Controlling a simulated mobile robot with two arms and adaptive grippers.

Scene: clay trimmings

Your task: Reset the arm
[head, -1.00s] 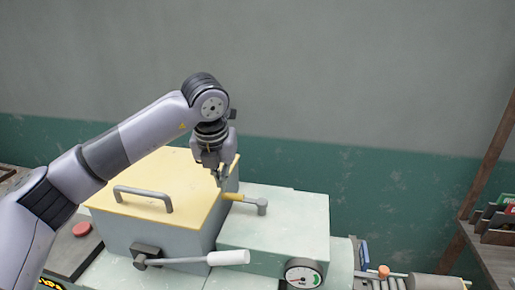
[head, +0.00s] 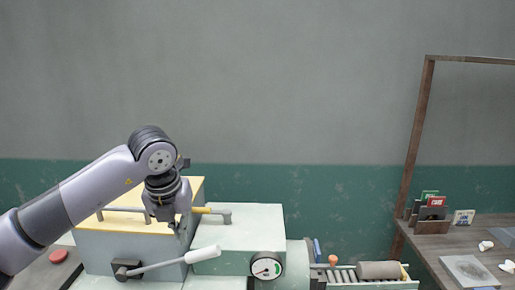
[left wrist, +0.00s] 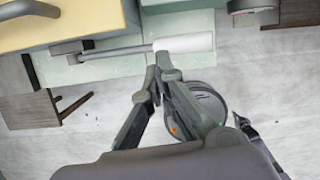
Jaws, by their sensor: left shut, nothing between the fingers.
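My left gripper (head: 175,229) is shut and empty. In the head view it points down in front of the right part of the grey box with the yellow lid (head: 188,192), above the lever with the white grip (head: 203,254). In the left wrist view the closed fingertips (left wrist: 166,72) show just below the white grip (left wrist: 184,42) in the picture; I cannot tell whether they touch it. The left arm comes in from the left, bent at the elbow, and hides part of the lid and its handle. My right gripper is not in view.
A short yellow-and-grey lever (head: 222,213) and a round gauge (head: 266,266) are on the pale green machine. A red button (head: 59,256) is at left. A clay roll (head: 380,270) lies on rollers at right, before a wooden table (head: 440,249). Bare floor (left wrist: 70,140) shows below.

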